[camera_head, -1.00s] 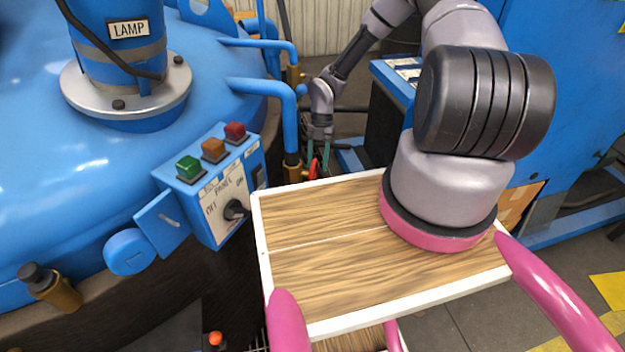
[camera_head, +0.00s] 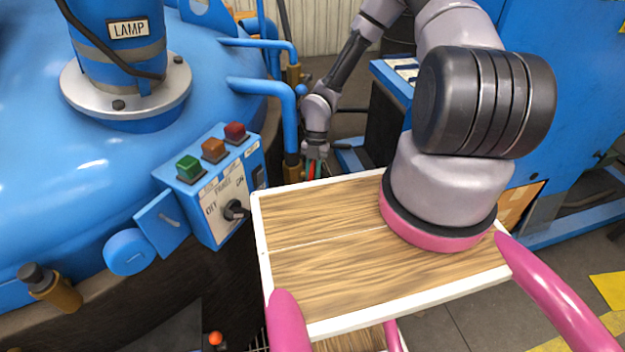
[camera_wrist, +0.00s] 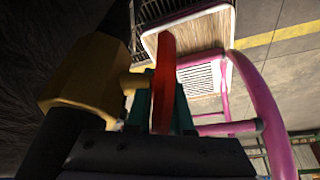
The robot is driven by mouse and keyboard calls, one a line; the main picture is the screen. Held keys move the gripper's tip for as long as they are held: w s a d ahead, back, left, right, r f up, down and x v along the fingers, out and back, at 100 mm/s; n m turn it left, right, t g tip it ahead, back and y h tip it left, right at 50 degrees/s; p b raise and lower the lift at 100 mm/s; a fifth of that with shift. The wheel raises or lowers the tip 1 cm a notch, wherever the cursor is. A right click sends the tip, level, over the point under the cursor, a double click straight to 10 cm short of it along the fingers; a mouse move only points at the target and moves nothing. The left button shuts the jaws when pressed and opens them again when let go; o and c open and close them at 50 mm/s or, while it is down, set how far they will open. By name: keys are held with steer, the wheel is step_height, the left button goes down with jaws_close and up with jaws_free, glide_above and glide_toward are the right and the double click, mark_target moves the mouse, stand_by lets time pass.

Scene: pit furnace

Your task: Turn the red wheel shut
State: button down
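The red wheel (camera_wrist: 165,68) shows nearly edge-on in the wrist view, in front of a brass valve body (camera_wrist: 85,85) with a short brass stem. My gripper (camera_wrist: 163,105) has its two green fingers on either side of the wheel's rim, with the rim between them. Little gap shows, but I cannot tell whether both fingers press on it. In the head view my gripper (camera_head: 315,172) points down beside the blue pipes, just behind the far edge of my wooden-topped tray. Only a sliver of red shows there; the rest of the wheel is hidden.
The big blue furnace vessel (camera_head: 60,190) fills the left, with a control box (camera_head: 215,190) with green, orange and red buttons. Blue pipes (camera_head: 270,90) stand close left of my gripper. A blue cabinet (camera_head: 580,90) stands at right. Some floor is free at lower right.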

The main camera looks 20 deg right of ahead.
steer(key=shift+g, duration=0.3)
steer(key=shift+r+g+y, duration=0.15)
steer(key=shift+g+y, duration=0.65)
steer(key=shift+g, duration=0.4)
steer(key=shift+s+a+r+g+y, duration=0.1)
steer(key=shift+g+y, duration=0.2)
steer(key=shift+g, duration=0.3)
steer(key=shift+r+g+y, duration=0.1)
steer(key=shift+g+y, duration=0.2)
steer(key=shift+g, duration=0.3)
steer(key=c, duration=0.8)
jaws_free()
steer(key=v, duration=1.1)
